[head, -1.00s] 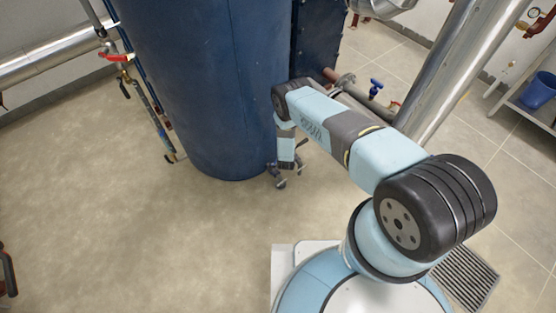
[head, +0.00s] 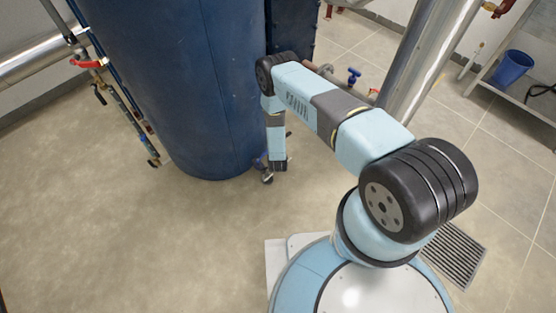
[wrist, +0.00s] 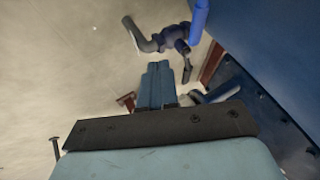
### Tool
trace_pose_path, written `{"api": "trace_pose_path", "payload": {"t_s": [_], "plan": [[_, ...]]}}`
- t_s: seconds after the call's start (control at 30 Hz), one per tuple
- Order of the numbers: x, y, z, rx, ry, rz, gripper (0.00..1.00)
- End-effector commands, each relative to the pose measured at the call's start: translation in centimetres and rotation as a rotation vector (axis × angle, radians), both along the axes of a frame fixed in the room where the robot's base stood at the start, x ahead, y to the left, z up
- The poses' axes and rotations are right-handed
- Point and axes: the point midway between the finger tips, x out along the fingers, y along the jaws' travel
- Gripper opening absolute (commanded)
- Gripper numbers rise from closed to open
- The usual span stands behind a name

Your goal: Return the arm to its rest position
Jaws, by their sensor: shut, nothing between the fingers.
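My arm (head: 330,110) reaches up and away from my base in the head view, then bends down beside a large dark blue tank (head: 190,80). Its lower link hangs nearly vertical, ending in a dark band close to the tank's lower right side. In the wrist view my gripper (wrist: 158,70) shows as blue fingers together, with nothing between them. The fingertips are hard to make out in the head view. Past them in the wrist view is a grey-blue valve (wrist: 172,38), apart from the fingers as far as I can tell.
Pipes with a red-handled valve (head: 88,64) run left of the tank. A blue-handled valve (head: 353,76) and a thick silver pipe (head: 425,60) stand behind the arm. A blue bucket (head: 512,67) sits on a shelf at right. Floor at left is clear.

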Motion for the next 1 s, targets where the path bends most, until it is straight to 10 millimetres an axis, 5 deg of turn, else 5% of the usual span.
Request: {"api": "trace_pose_path", "payload": {"t_s": [0.23, 0.63, 0.77, 1.0], "plan": [[-1.6, 0.0, 2.3, 0.001, -0.001, 0.000, 0.00], [-1.9, 0.1, 2.8, 0.001, 0.000, 0.002, 0.00], [-0.6, 0.5, 4.3, 0.004, -0.002, 0.008, 0.00], [4.6, 1.8, 11.5, 0.013, 0.012, 0.053, 0.00]]}}
